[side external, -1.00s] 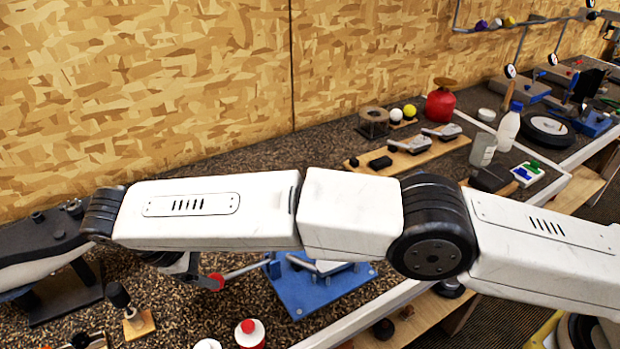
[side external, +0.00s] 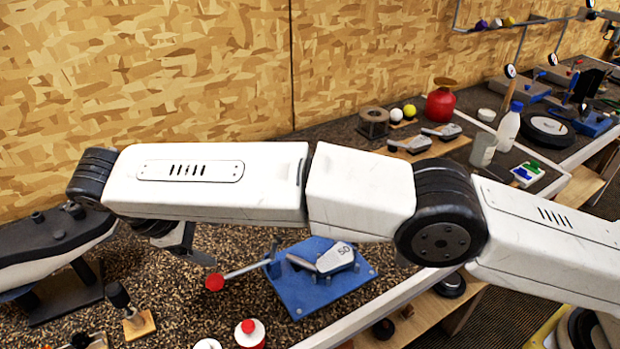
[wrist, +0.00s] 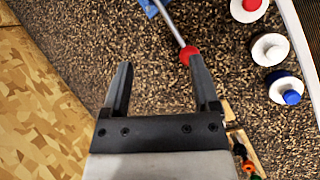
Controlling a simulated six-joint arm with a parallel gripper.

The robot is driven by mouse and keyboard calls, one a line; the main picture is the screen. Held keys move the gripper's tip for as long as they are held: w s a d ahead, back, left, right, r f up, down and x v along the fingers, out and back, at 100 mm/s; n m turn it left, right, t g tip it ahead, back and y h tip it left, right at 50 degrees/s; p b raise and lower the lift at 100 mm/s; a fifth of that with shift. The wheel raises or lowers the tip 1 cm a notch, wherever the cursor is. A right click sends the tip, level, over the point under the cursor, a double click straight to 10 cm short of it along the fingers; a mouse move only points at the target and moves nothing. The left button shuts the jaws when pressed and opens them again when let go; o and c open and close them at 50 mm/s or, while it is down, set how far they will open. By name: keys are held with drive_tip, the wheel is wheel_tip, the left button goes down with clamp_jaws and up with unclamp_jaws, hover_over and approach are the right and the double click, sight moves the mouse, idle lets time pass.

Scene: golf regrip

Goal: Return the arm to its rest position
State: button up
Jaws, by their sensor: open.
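My gripper (wrist: 163,88) shows in the wrist view with its two dark fingers spread apart and nothing between them. It is above the dark speckled bench top (wrist: 150,45). In the side external view my arm stretches across the picture, and the gripper end (side external: 185,245) hangs at the left, partly hidden behind the arm. The blue clamp fixture (side external: 310,290) stands below the arm, with a club head marked 50 in it. Its red-knobbed lever (side external: 215,282) points left, and the red knob (wrist: 188,54) appears near the right finger in the wrist view, apparently below it.
A grey-topped padded stand (side external: 50,245) is at the far left. A wooden-patterned wall (side external: 140,70) rises behind the bench. A wooden rack (side external: 425,147), a red canister (side external: 441,104) and a white bottle (side external: 509,127) are at the back.

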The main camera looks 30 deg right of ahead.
drive_tip(key=w+d+r+m+g+y, duration=0.1)
drive_tip(key=d+m+y, duration=0.15)
drive_tip(key=d, duration=0.85)
drive_tip(key=d+r+m+g+y, duration=0.1)
drive_tip(key=d+m, duration=0.3)
drive_tip(key=d, duration=0.7)
drive_tip(key=s+d+f+m+t+y, duration=0.1)
drive_tip(key=s+d+f+m+t, duration=0.1)
drive_tip(key=s+d+f, duration=0.2)
drive_tip(key=s+d+f+m+t+y, duration=0.1)
drive_tip(key=s+d+f, duration=0.3)
drive_tip(key=s+d, duration=0.7)
drive_tip(key=d+m+t, duration=0.1)
drive_tip(key=d, duration=0.2)
drive_tip(key=shift+d+m+y, duration=0.3)
drive_tip(key=shift+m+y, duration=0.05)
